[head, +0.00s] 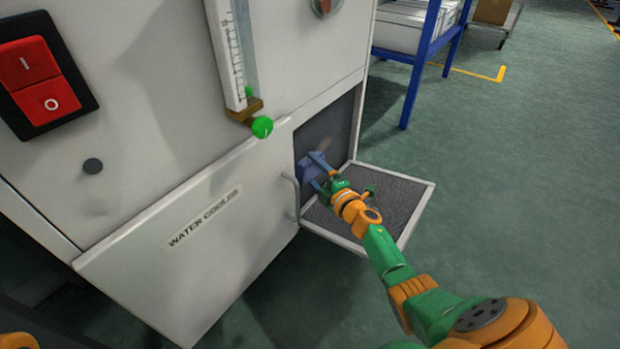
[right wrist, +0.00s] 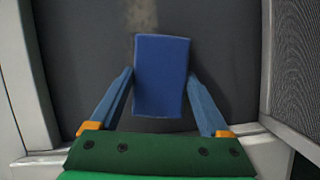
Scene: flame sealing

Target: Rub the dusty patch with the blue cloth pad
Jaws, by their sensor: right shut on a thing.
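The blue cloth pad (head: 310,168) is held by my right gripper (head: 320,172), inside the open compartment at the lower right of the white cabinet. In the right wrist view the blue pad (right wrist: 161,76) stands between the two fingers of the right gripper (right wrist: 160,88), which is shut on its sides. The dusty patch also shows faintly in the head view (head: 325,144). The pad hides part of the panel. I cannot tell whether it touches the panel. My left gripper is out of view.
A hinged mesh door (head: 392,200) stands open beside the compartment. The white cabinet (head: 190,225) has a "WATER COOLER" label, a red switch (head: 42,82) and a green-knobbed gauge (head: 240,60). A blue-framed rack (head: 425,65) stands behind. Green floor to the right is clear.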

